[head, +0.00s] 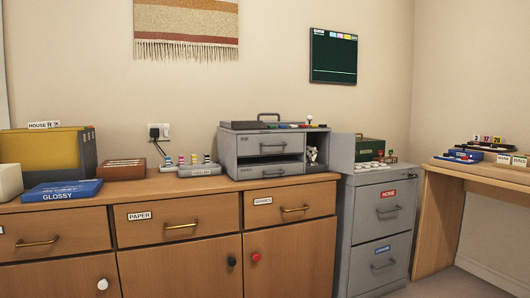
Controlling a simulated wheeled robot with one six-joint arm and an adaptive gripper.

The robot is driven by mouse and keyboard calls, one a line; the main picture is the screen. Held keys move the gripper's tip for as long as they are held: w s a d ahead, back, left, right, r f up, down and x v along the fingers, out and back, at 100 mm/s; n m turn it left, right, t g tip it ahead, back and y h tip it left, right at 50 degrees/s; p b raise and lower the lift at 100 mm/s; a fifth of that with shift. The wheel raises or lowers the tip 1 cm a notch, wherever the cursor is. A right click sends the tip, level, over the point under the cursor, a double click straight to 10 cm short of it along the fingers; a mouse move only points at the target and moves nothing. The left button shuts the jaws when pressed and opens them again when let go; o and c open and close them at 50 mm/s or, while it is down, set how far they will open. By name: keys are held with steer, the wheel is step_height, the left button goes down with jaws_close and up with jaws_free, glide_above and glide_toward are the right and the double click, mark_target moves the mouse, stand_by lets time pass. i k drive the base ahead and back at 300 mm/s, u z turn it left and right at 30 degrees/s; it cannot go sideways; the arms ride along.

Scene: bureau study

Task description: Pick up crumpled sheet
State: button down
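A small white crumpled shape (312,155), which looks like the crumpled sheet, sits in the open side compartment at the right of the grey desktop drawer unit (231,159). It is small in the head view, and the compartment's frame and shadow surround it, so its full outline is hard to tell. My gripper is not in view.
The unit stands on a wooden sideboard (180,183) with a blue GLOSSY box (62,191) at left and a small rack (200,170) beside the unit. A grey filing cabinet (384,240) stands right of it. A wooden desk (500,173) is at far right.

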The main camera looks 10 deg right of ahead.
mark_target(311, 151)
steer(key=z, duration=0.8)
steer(key=i, duration=1.45)
steer(key=u, duration=0.35)
